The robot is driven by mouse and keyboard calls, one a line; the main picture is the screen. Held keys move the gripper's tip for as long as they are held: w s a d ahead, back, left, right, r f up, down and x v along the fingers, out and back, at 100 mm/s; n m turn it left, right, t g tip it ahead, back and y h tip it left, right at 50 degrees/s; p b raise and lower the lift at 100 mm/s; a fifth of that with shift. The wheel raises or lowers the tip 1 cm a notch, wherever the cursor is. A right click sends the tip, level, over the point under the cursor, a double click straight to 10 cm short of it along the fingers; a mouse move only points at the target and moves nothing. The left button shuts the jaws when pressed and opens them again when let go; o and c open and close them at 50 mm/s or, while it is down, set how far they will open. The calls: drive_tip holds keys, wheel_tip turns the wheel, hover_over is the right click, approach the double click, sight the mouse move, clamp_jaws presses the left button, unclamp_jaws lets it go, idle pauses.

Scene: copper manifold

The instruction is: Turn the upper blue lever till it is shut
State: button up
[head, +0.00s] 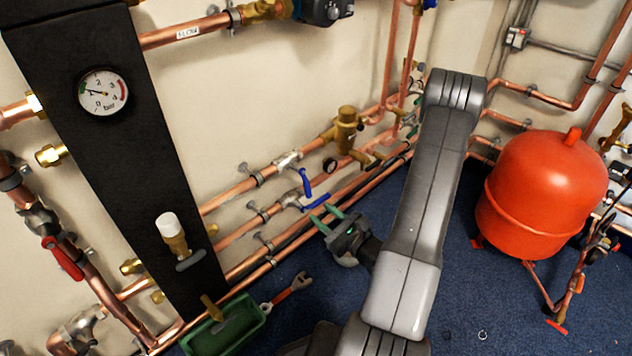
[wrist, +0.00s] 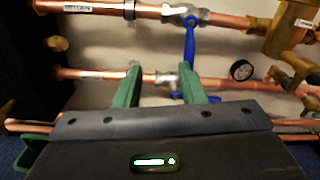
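The upper blue lever (head: 305,183) hangs down from a valve on the upper copper pipe, crosswise to that pipe. In the wrist view the upper lever (wrist: 190,42) points down, its lower end close above my right fingertip. The lower blue lever (head: 315,202) lies roughly along the lower pipe; my fingers mostly hide it in the wrist view. My gripper (head: 326,215) is open with green fingers, in front of and just below the levers. Whether a finger touches a lever I cannot tell.
A black panel with a gauge (head: 103,91) stands left. A brass fitting (head: 346,128) and a small black dial (wrist: 241,70) sit right of the levers. A green tray (head: 262,318) and a wrench (head: 287,290) lie below. A red tank (head: 545,190) stands right.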

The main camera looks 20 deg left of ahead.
sight(309, 189)
drive_tip(key=w+d+f+m+t+h, duration=0.1)
drive_tip(key=w+f+m+t, duration=0.2)
drive_tip(key=x, duration=0.4)
drive_tip(key=b+x, duration=0.1)
drive_tip(key=x, duration=0.8)
drive_tip(key=shift+w+f, duration=0.2)
drive_tip(key=shift+f, duration=0.05)
drive_tip(key=shift+c, duration=0.4)
clamp_jaws()
